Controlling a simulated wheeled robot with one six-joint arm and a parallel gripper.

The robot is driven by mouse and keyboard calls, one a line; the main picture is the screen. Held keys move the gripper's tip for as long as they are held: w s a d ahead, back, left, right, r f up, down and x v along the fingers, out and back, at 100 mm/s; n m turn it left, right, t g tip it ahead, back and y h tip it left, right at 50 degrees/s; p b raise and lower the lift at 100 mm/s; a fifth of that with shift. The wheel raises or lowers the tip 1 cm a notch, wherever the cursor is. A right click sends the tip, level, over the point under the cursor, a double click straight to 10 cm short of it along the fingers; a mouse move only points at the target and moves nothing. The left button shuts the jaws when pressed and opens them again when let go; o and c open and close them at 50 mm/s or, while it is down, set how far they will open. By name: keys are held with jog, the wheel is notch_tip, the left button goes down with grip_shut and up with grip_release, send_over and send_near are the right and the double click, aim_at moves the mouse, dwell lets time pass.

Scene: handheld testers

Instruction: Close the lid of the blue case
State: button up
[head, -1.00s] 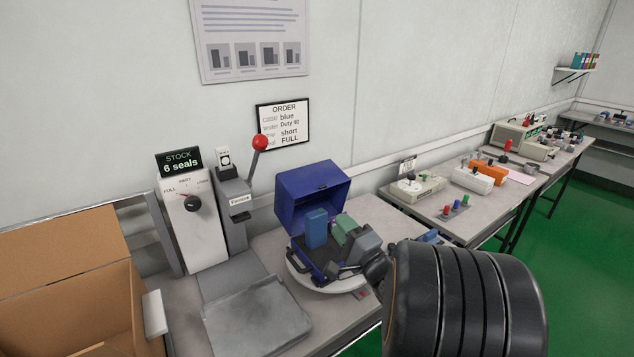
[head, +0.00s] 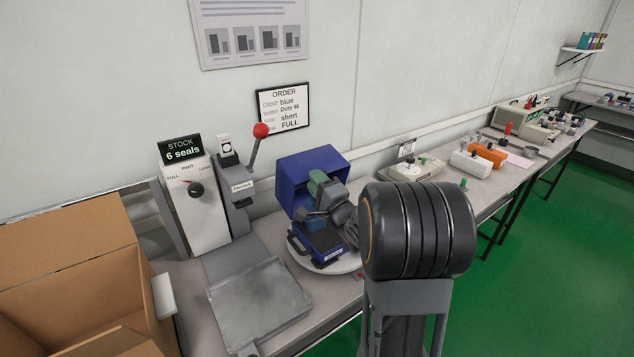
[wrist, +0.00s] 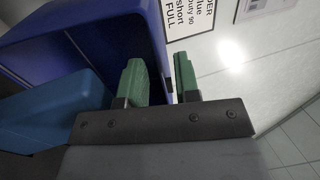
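The blue case stands on a round white turntable (head: 349,263), its lid (head: 297,171) raised at the back. The case base (head: 325,247) lies in front with a dark handle, and a lighter blue block (head: 316,220) stands in it, partly hidden by my arm. My gripper (head: 318,182) is in front of the lid's right part. In the wrist view my green fingers (wrist: 162,78) are apart, with the lid's edge (wrist: 163,50) showing behind the gap between them. Whether they touch the lid cannot be told. The lighter blue block (wrist: 40,110) is at left there.
A press with a red-knobbed lever (head: 261,131) and a grey plate (head: 258,303) stand left of the case. An open cardboard box (head: 75,250) is at far left. The wall is close behind the lid. Another bench (head: 510,175) with testers is at right.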

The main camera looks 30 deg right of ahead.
jog(key=shift+c, duration=0.4)
grip_shut()
